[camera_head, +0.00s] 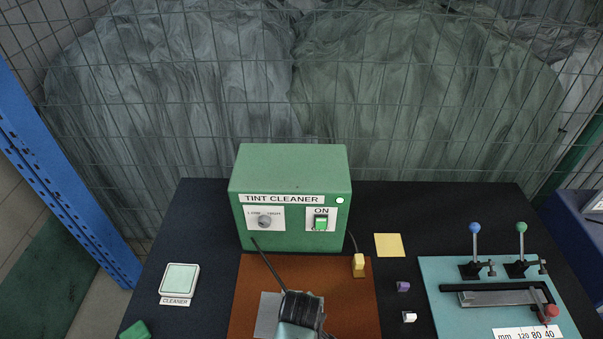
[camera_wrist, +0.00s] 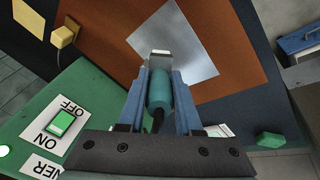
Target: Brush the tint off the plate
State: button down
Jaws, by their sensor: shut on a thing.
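The plate (camera_head: 268,312) is a grey metal square on a brown mat (camera_head: 250,285); it also shows in the wrist view (camera_wrist: 190,50). My gripper (camera_wrist: 158,88) is shut on a teal-handled brush tool (camera_wrist: 158,92), whose pale tip (camera_wrist: 160,57) reaches over the plate's near edge. I cannot tell whether the tip touches the plate. In the head view my gripper (camera_head: 298,318) hides part of the plate. The green tint cleaner box (camera_head: 290,170) stands behind the mat, with a knob and a green switch (camera_head: 321,223) by the word ON. No tint is clearly visible on the plate.
A cleaner pad (camera_head: 180,278) lies left of the mat. A yellow block (camera_head: 358,266) with a cable, a yellow note (camera_head: 389,245) and small purple and white pieces lie right. A teal lever fixture (camera_head: 470,320) stands further right. A wire cage closes the back.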

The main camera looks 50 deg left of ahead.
jog(key=shift+r+p, duration=0.75)
jog(key=shift+r, duration=0.55)
